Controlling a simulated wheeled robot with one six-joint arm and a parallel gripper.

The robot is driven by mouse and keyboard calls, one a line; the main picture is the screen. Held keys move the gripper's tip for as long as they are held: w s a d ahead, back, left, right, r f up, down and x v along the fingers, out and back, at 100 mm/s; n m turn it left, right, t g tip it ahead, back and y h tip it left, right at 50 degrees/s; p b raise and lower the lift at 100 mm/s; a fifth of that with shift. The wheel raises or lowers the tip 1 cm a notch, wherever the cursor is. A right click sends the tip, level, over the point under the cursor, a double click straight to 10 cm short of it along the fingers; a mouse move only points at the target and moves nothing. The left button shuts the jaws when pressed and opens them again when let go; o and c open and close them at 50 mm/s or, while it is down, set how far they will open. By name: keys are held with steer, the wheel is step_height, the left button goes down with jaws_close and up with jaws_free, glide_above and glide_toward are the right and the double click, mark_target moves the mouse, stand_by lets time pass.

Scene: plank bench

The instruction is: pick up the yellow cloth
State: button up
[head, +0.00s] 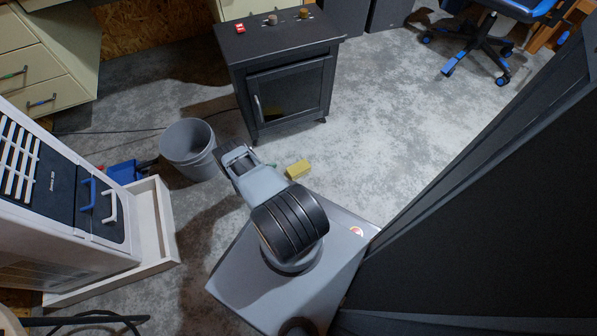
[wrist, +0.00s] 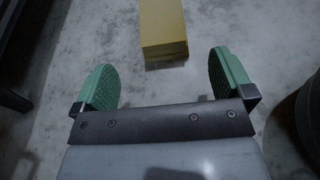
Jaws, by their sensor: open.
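The yellow cloth (head: 298,169) lies on the grey concrete floor, to the right of my arm in the head view. It looks like a compact folded block. In the wrist view the cloth (wrist: 164,26) is at the top centre, just beyond the fingertips and roughly in line with the gap between them; its far end is cut off by the frame. My gripper (wrist: 161,72) has its two green fingers wide apart with nothing between them. In the head view only a small green bit of the gripper shows beside the arm; the rest is hidden.
A grey bin (head: 188,150) stands left of my arm. A black cabinet (head: 284,75) stands behind, with small items on top. A white machine (head: 68,195) sits in a pale tray at left, near a blue dustpan (head: 123,172). The floor right of the cloth is clear.

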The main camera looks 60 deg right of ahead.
mark_target(291, 171)
steer(key=shift+s+b+x, duration=0.2)
steer(key=shift+b+x, duration=1.15)
steer(key=shift+x, duration=3.1)
steer(key=shift+r, duration=0.1)
steer(key=shift+c, duration=0.3)
steer(key=c, duration=1)
steer(key=shift+o, duration=0.2)
